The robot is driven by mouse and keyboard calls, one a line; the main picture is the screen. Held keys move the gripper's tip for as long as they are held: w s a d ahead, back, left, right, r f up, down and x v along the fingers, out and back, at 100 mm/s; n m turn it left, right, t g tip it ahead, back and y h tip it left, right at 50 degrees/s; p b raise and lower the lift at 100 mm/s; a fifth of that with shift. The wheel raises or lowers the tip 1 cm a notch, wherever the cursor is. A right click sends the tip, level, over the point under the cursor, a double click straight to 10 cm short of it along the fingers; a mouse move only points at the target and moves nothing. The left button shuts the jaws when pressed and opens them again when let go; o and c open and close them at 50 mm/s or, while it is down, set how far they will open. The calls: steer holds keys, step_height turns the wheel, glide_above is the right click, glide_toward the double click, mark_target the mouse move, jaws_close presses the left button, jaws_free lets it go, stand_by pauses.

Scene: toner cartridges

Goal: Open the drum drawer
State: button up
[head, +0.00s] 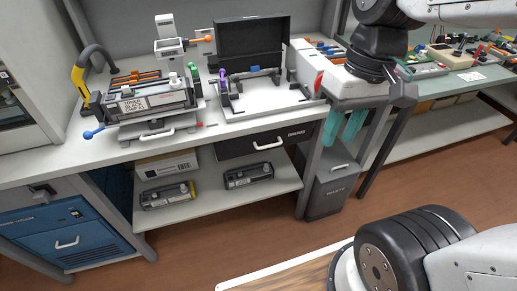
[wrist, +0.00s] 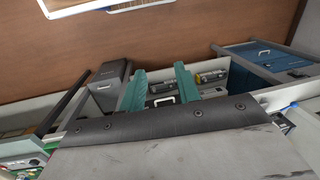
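The drum drawer (head: 236,147) is a black front labelled "DRUMS" under the bench top, with a pale bar handle (head: 268,145). It looks shut in the head view. My gripper (head: 339,138) has two teal fingers pointing down, to the right of the drawer in the head view and apart from it. In the wrist view my gripper (wrist: 160,72) is open, its fingers spread with nothing between them. A pale handle, seemingly the drawer's handle (wrist: 163,101), shows in the gap beyond the fingers; the dark drawer front around it is partly hidden.
A grey waste bin (head: 328,189) stands right of the drawer, close below my gripper. A shelf (head: 222,205) under the drawer holds cartridges (head: 167,195) and a box. The bench top (head: 45,163) carries a toner fixture (head: 150,103) and an open black case (head: 252,48). Brown floor in front is clear.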

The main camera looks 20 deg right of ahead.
steer(key=w+a+f+n+g+y, duration=0.1)
steer(key=w+a+f+g+y, duration=0.15)
steer(key=w+f+y, duration=0.4)
steer(key=m+t+y, duration=0.2)
steer(key=t+y, duration=0.2)
steer(key=y, duration=0.5)
glide_toward(270, 145)
steer(key=s+a+r, duration=0.5)
steer(key=a+r, duration=0.2)
steer(key=r, duration=0.2)
steer(key=w+d+f+m+t, duration=0.1)
steer(key=d+f+t, duration=0.15)
steer(key=f, duration=0.25)
steer(key=w+d+f+m+t, duration=0.1)
steer(key=w+d+f+t, duration=0.1)
steer(key=f+t, duration=0.3)
steer(key=shift+g, duration=0.7)
steer(key=x, duration=0.8)
steer(key=shift+s+f, duration=0.15)
steer(key=shift+f, duration=0.2)
jaws_close()
